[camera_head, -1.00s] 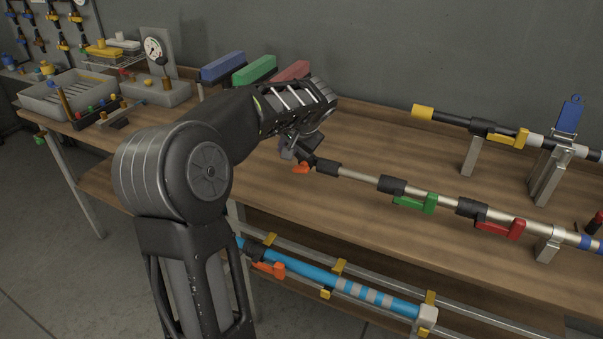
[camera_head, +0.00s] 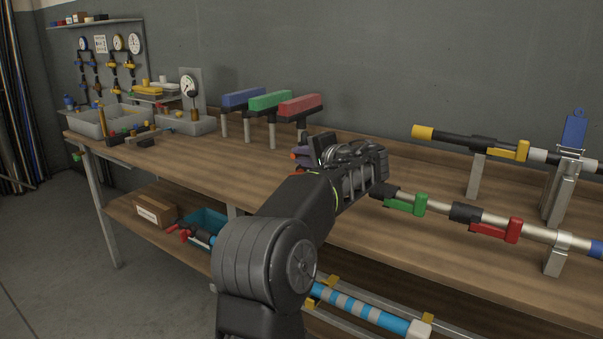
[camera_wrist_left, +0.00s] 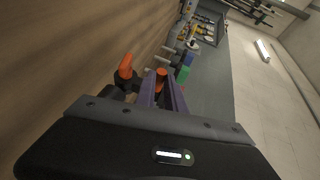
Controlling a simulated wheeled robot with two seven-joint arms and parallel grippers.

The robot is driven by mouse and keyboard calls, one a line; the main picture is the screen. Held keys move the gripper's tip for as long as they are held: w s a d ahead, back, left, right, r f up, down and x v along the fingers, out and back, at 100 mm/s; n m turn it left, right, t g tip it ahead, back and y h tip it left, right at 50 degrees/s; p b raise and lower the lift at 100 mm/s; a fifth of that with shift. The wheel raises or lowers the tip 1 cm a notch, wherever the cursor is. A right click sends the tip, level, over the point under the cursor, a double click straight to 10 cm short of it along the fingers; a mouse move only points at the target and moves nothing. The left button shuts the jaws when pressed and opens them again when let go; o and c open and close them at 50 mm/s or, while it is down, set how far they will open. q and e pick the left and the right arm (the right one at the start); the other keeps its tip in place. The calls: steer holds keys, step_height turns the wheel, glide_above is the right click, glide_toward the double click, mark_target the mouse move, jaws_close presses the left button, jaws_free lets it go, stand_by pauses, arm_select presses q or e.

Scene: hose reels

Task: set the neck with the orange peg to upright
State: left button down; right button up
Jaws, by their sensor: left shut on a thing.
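The near pole (camera_head: 430,206) on the bench has a green lever (camera_head: 405,205) and a red lever (camera_head: 496,231). In the head view the pole's left end, the neck, is mostly hidden behind my left gripper (camera_head: 304,154), and small orange bits (camera_head: 299,171) show beside the fingers. In the left wrist view, my purple fingers (camera_wrist_left: 163,92) are shut with an orange peg (camera_wrist_left: 161,73) between them. A second orange piece (camera_wrist_left: 125,66) on a dark fitting lies just left of the fingers. The neck's exact tilt is hard to tell. My right gripper is not in view.
Blue, green and red blocks (camera_head: 270,101) stand on posts behind the gripper. A second pole with a yellow lever (camera_head: 508,151) lies at the back right. Grey trays (camera_head: 186,124) sit at the left. A blue striped hose (camera_head: 363,309) lies on the lower shelf.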

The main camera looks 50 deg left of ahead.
arm_select(q)
steer(key=shift+d, duration=0.1)
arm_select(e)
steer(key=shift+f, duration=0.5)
arm_select(q)
steer(key=c, duration=1.4)
jaws_free()
steer(key=v, duration=0.7)
steer(key=shift+d, duration=0.4)
